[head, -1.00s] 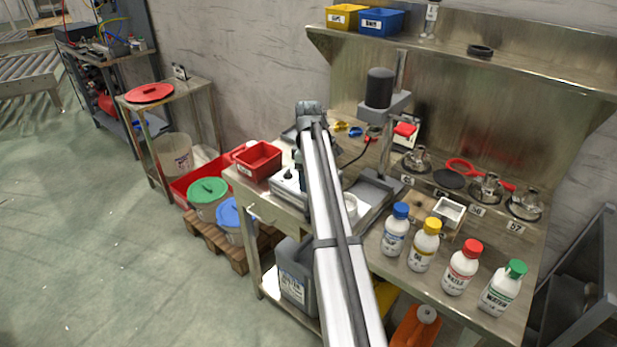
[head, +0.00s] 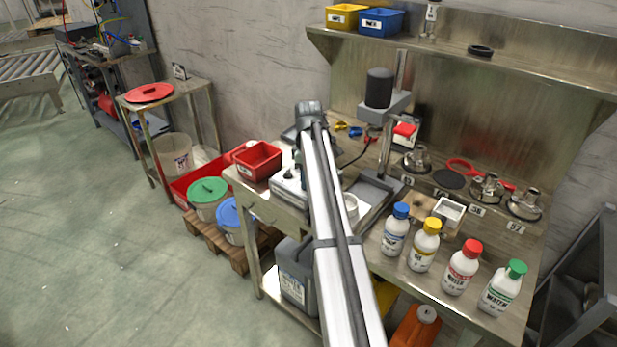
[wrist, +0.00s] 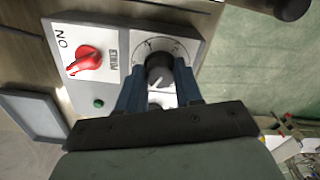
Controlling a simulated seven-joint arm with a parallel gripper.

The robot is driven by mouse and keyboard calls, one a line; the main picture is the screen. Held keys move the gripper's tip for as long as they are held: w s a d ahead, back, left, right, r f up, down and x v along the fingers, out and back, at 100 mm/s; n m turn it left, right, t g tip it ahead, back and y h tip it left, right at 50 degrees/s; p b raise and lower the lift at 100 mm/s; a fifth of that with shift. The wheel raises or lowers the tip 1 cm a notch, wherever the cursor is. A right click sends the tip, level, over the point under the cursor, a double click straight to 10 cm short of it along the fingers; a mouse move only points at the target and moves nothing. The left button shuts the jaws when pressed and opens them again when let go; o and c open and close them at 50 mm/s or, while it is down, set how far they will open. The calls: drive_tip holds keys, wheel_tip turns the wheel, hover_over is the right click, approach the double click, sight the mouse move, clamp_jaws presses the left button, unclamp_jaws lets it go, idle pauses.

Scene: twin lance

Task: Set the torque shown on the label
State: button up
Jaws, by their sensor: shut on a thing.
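In the wrist view, a black dial knob (wrist: 158,68) sits on a pale round scale on the control box (wrist: 112,42). My gripper (wrist: 160,82) has its two blue fingers on either side of the knob and is shut on it. The scale's marks are too small to read. A red switch (wrist: 86,60) marked ON and a green button (wrist: 98,102) are on the same face. In the head view, the control box (head: 288,187) is partly behind my arm, which hides my gripper and the knob. I cannot make out a torque value on any label.
A stirrer stand with a dark motor (head: 379,88) rises beside the box. A red bin (head: 258,159) stands to its left. White bottles with blue (head: 396,232), yellow (head: 424,247), red (head: 461,268) and green (head: 502,288) caps line the bench's front right.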

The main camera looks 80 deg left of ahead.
drive_tip(key=shift+m, duration=0.3)
drive_tip(key=m, duration=0.5)
drive_tip(key=shift+m, duration=0.3)
drive_tip(key=m, duration=0.6)
drive_tip(key=shift+s+d, duration=0.1)
drive_tip(key=m, duration=0.5)
drive_tip(key=shift+s+m, duration=0.1)
drive_tip(key=shift+m, duration=0.2)
drive_tip(key=m, duration=0.6)
drive_tip(key=o, duration=1)
drive_tip(key=shift+o, duration=0.2)
drive_tip(key=shift+r, duration=0.1)
